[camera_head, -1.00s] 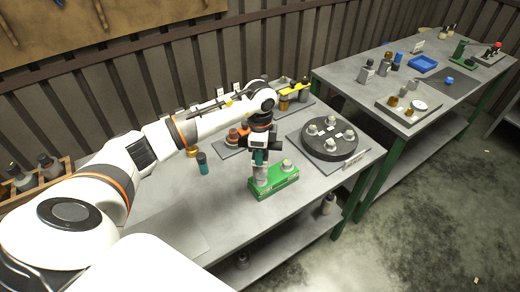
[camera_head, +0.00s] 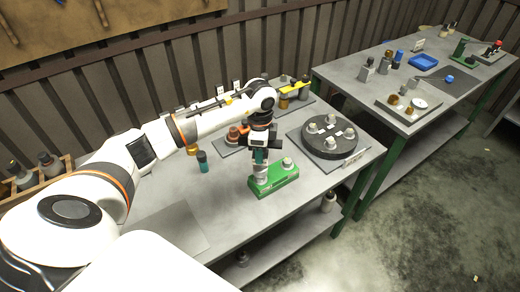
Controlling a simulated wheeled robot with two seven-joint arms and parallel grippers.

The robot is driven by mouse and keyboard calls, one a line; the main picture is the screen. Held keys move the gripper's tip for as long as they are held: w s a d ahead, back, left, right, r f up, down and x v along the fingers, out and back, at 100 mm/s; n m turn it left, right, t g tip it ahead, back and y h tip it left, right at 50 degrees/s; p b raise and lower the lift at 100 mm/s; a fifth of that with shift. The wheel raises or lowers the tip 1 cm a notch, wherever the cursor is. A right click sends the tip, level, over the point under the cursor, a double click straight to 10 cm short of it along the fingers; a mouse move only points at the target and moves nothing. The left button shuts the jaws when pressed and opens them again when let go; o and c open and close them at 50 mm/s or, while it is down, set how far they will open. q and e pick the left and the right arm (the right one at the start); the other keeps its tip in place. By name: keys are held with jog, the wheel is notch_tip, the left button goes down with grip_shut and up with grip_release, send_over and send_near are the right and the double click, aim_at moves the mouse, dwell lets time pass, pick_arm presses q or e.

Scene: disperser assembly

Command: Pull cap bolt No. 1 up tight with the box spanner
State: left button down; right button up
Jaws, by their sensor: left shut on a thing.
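My left gripper (camera_head: 260,149) points down over the left end of a green block (camera_head: 283,181) on the near table. It is shut on the box spanner (camera_head: 260,172), which stands upright with a teal upper part and a grey metal lower part. The spanner's lower end is at the block's left end and hides whatever is under it; I cannot tell how it sits on a bolt there. A grey cap bolt (camera_head: 287,163) stands uncovered at the block's right end. I cannot read which bolt is No. 1. My right gripper is not in view.
A black round disc (camera_head: 329,148) with several grey bolts sits on a plate to the right. A teal-and-black tool (camera_head: 202,162) stands left of the block. Small parts and yellow items stand behind. The table's front is clear. A second table (camera_head: 350,75) stands at the right.

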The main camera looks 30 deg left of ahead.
pick_arm(q)
jog(key=shift+f, duration=0.2)
jog(key=shift+f+b, duration=1.05)
jog(key=shift+f, duration=0.35)
jog(key=m, duration=0.6)
jog(key=shift+w+m, duration=0.1)
jog(key=shift+m, duration=0.3)
jog(key=m, duration=0.3)
jog(key=shift+m, duration=2.3)
jog(key=shift+n, duration=0.4)
jog(key=shift+r, duration=0.1)
